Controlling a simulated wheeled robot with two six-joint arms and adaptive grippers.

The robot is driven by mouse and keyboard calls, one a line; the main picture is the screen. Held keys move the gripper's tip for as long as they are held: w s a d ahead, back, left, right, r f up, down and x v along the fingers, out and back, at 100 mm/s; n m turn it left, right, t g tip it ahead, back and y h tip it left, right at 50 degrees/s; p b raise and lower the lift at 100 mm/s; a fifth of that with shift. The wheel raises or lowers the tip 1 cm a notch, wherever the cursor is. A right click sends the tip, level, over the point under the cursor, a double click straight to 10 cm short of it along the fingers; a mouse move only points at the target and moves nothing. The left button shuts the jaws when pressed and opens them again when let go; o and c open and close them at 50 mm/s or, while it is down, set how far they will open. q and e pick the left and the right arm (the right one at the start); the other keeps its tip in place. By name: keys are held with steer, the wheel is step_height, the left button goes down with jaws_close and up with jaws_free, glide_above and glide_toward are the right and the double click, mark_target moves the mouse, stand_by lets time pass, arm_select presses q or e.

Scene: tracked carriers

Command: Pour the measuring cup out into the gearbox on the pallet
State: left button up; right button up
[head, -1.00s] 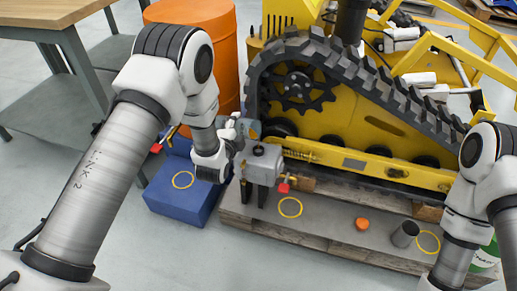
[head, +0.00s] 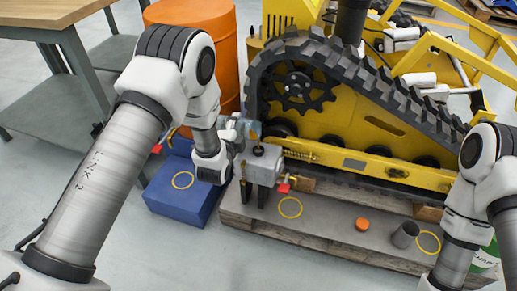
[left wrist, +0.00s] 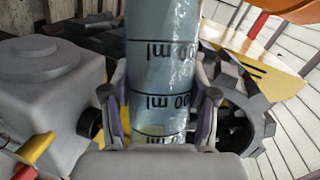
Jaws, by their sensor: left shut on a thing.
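The measuring cup (left wrist: 162,70) is clear with black ml marks and fills the middle of the left wrist view. My left gripper (left wrist: 160,100) is shut around it, one finger on each side. In the head view the cup (head: 248,128) shows small and pale by my left gripper (head: 236,145), just above and behind the gearbox. The gearbox (head: 264,171) is a grey box with a dark round spot on top, on the pallet's left end; it also shows in the left wrist view (left wrist: 42,95). The cup's exact tilt and contents are unclear. My right gripper is out of view.
The pallet (head: 335,216) also bears an orange cap (head: 361,224) and a dark grey cylinder (head: 405,234). A yellow tracked carrier (head: 345,130) stands close behind. A blue box (head: 180,196) and an orange drum (head: 215,50) stand to the left.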

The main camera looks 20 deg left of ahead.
arm_select(q)
steer(key=shift+d+f+m+b, duration=0.15)
steer(key=shift+m+b, duration=0.15)
steer(key=shift+m, duration=0.2)
stand_by(2.7)
steer(key=shift+s+d+r+m+t+y, duration=0.1)
steer(key=shift+d+r+m+t+y, duration=0.15)
steer(key=shift+r+m+t, duration=0.4)
stand_by(3.2)
steer(key=shift+a, duration=0.1)
